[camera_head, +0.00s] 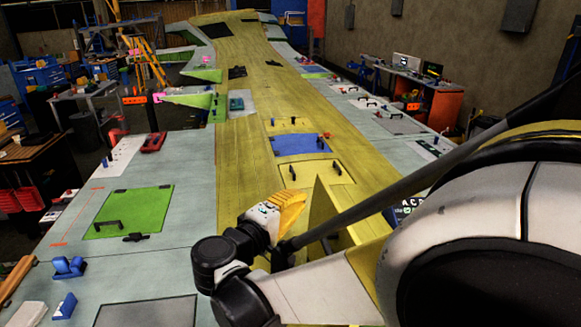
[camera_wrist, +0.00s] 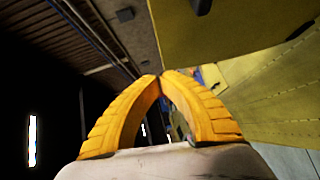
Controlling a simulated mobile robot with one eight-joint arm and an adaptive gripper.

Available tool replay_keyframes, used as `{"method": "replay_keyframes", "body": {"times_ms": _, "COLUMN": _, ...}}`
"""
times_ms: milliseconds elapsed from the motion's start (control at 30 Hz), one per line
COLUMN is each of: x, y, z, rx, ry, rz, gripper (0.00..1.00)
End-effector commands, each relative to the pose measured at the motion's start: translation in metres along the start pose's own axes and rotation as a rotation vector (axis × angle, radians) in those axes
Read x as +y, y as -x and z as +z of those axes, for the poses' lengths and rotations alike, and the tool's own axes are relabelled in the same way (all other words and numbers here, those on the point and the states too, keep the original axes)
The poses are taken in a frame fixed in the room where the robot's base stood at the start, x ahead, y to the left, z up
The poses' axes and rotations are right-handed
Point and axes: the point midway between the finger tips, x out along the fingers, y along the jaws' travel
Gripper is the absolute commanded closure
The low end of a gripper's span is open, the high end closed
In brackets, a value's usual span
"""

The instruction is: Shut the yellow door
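The yellow door (camera_head: 322,207) stands raised from the yellow wing skin, tilted up beside an opening that my arm partly hides. In the wrist view a large yellow panel, which looks like the door (camera_wrist: 215,28), fills the upper right. My gripper (camera_head: 300,198) is just left of the raised door in the head view. Its yellow fingers (camera_wrist: 160,77) meet at the tips with nothing visible between them. In the wrist view the panel is beyond and right of the fingertips; I cannot tell whether they touch.
The yellow wing strip (camera_head: 245,130) runs away from me. A blue panel (camera_head: 300,145) and a green panel (camera_head: 130,212) with a black handle lie on the wing. A red tool (camera_head: 153,142) and blue blocks (camera_head: 68,267) rest at left. Workbenches (camera_head: 415,90) stand on the right.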

Motion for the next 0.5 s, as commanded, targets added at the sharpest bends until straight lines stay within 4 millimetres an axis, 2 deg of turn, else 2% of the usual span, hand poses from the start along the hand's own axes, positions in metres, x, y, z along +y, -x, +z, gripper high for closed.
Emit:
{"method": "replay_keyframes", "body": {"times_ms": 100, "x": 0.001, "y": -0.025, "z": 0.001, "rx": -0.003, "ry": 0.0, "rz": 0.0, "gripper": 1.0}}
{"method": "replay_keyframes", "body": {"times_ms": 200, "x": 0.001, "y": -0.035, "z": 0.014, "rx": -0.002, "ry": 0.0, "rz": 0.0, "gripper": 1.0}}
{"method": "replay_keyframes", "body": {"times_ms": 500, "x": 0.0, "y": -0.049, "z": 0.029, "rx": 0.0, "ry": 0.001, "rz": -0.001, "gripper": 1.0}}
